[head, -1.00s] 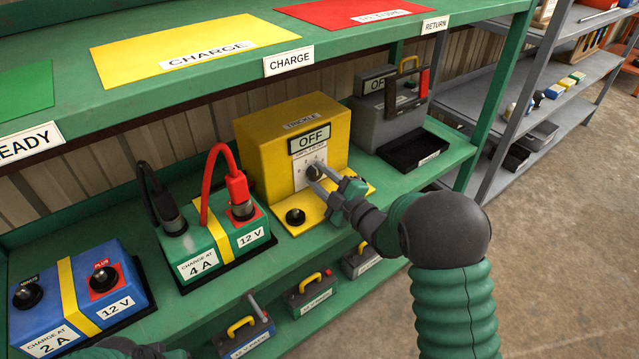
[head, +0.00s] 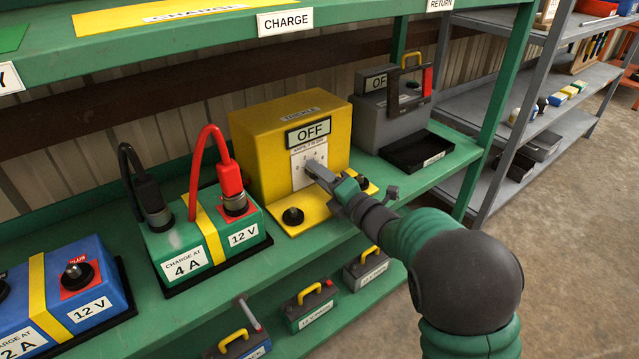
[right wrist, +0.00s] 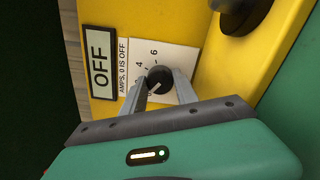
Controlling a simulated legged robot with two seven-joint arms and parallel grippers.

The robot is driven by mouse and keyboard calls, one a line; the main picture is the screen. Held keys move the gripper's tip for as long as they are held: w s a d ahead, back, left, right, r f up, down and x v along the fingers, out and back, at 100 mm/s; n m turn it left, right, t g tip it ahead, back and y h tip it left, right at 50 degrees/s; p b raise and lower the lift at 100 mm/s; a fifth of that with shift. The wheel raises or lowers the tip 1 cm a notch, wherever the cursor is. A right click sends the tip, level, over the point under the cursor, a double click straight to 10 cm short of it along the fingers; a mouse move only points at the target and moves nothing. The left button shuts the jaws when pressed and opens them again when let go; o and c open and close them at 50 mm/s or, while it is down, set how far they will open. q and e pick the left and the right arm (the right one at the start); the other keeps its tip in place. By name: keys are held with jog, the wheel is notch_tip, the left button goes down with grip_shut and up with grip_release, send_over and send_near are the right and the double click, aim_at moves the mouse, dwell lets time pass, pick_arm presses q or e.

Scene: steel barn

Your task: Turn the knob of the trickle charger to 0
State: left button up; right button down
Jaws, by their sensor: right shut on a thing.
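The trickle charger (head: 262,150) is a yellow box on the green shelf, and its display (head: 308,132) reads OFF. Its black knob (right wrist: 159,77) sits on a white dial plate (head: 300,176) marked "AMPS, 0 IS OFF". In the right wrist view, 4 and 6 are readable on the plate; other numbers are hidden by my fingers. My right gripper (right wrist: 160,88) is shut on the knob, one finger on each side. In the head view the right gripper (head: 322,175) covers most of the knob. My left gripper is not in view.
A black knob-like post (head: 293,216) stands on the charger's yellow base. A green 12 V battery (head: 182,239) with black and red clamps is to the left, and a blue battery (head: 98,312) beyond it. A grey charger (head: 378,128) with a black tray (head: 418,151) is to the right.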

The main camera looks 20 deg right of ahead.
jog(key=shift+a+f+n+b, duration=0.1)
jog(key=shift+f+n+b, duration=0.4)
jog(key=shift+n+b, duration=0.5)
jog(key=shift+r+n, duration=0.1)
jog(key=shift+n, duration=0.2)
jog(key=c, duration=1.1)
grip_release()
jog(key=shift+o, duration=0.8)
jog(key=shift+r, duration=0.2)
